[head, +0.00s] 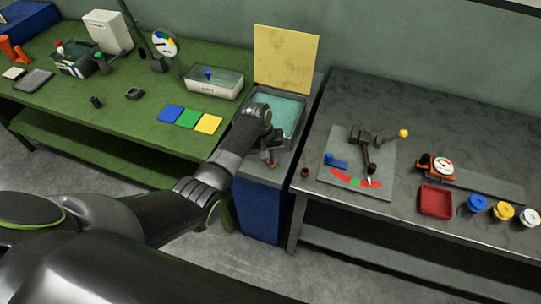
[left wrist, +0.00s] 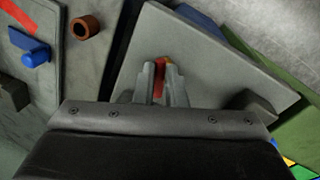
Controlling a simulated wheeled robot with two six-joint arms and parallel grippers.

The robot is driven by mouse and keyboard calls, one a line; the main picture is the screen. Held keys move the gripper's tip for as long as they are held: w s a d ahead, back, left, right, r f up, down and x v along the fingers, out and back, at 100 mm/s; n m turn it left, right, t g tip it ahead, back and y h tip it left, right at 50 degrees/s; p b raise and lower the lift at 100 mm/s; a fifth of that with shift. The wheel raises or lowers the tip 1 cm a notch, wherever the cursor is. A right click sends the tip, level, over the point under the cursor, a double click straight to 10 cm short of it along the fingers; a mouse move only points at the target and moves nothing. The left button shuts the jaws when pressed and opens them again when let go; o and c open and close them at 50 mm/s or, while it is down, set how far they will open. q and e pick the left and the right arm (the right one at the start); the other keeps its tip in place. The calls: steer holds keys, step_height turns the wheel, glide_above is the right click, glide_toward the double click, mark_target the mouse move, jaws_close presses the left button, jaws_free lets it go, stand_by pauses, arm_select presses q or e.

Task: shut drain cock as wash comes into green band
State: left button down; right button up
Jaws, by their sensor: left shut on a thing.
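An open tank (head: 296,130) of blue-green wash (head: 285,108) stands between the two benches. My left gripper (head: 271,152) is at the tank's near side. In the left wrist view my left gripper (left wrist: 164,88) is shut on a red handle (left wrist: 159,77), apparently the drain cock. Its fingers hide much of the handle, and I cannot tell how far it is turned. On the right bench, a grey plate (head: 381,152) carries a red arc (head: 340,175) with a green band (head: 354,182). A dark pointer's pale tip (head: 369,180) is right of the green band. My right gripper is not in view.
A yellow panel (head: 285,58) stands behind the tank. The green bench (head: 125,118) holds a dial and a pale bin (head: 213,84). The grey bench (head: 430,115) holds a red tray (head: 435,201), a small gauge (head: 443,167) and several pots. A brown ring (left wrist: 85,27) lies near the plate.

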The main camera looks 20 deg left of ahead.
arm_select(q)
steer(key=shift+a+r+m, duration=0.1)
steer(key=shift+m, duration=0.6)
steer(key=shift+w+a+m+g+p, duration=0.15)
steer(key=shift+m+g+p, duration=0.35)
steer(key=shift+m, duration=1)
steer(key=c, duration=1.5)
jaws_free()
steer(key=a+r, duration=0.1)
steer(key=r, duration=0.4)
steer(key=a+r, duration=0.1)
steer(key=r, duration=0.5)
steer(key=a+r+b, duration=0.1)
steer(key=r, duration=0.5)
steer(key=shift+a, duration=0.2)
steer(key=shift+f, duration=0.15)
